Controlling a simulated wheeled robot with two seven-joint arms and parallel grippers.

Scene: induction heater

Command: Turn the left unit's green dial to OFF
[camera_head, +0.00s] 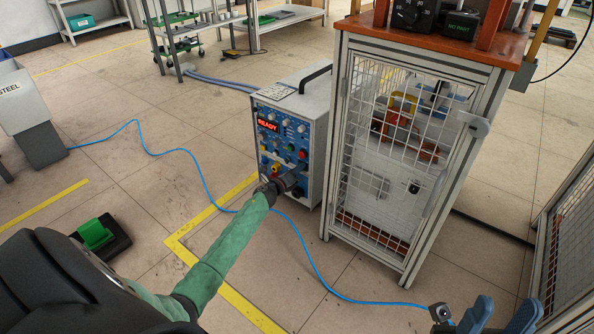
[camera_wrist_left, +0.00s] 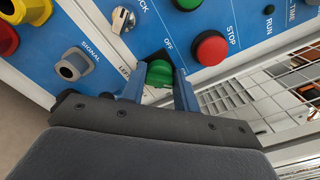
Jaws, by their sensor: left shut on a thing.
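The left unit (camera_head: 318,130) is a grey cabinet with a blue control panel and a lit red "READY" display (camera_head: 268,122). My left gripper (camera_head: 291,181) is at the lower right of this panel. In the left wrist view, the green dial (camera_wrist_left: 160,72) sits between the blue fingertips of my left gripper (camera_wrist_left: 159,88), which is shut on it. An "OFF" label is printed just above the dial. The fingers hide its sides, and its pointer cannot be made out. My right gripper (camera_head: 502,314) shows at the bottom right, its blue fingers apart and empty.
A red STOP button (camera_wrist_left: 210,48) is up and right of the dial. A key switch (camera_wrist_left: 122,20) and a signal socket (camera_wrist_left: 73,64) are to its left. A mesh-sided cage (camera_head: 335,140) stands right of the unit. A blue cable (camera_head: 205,180) crosses the floor.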

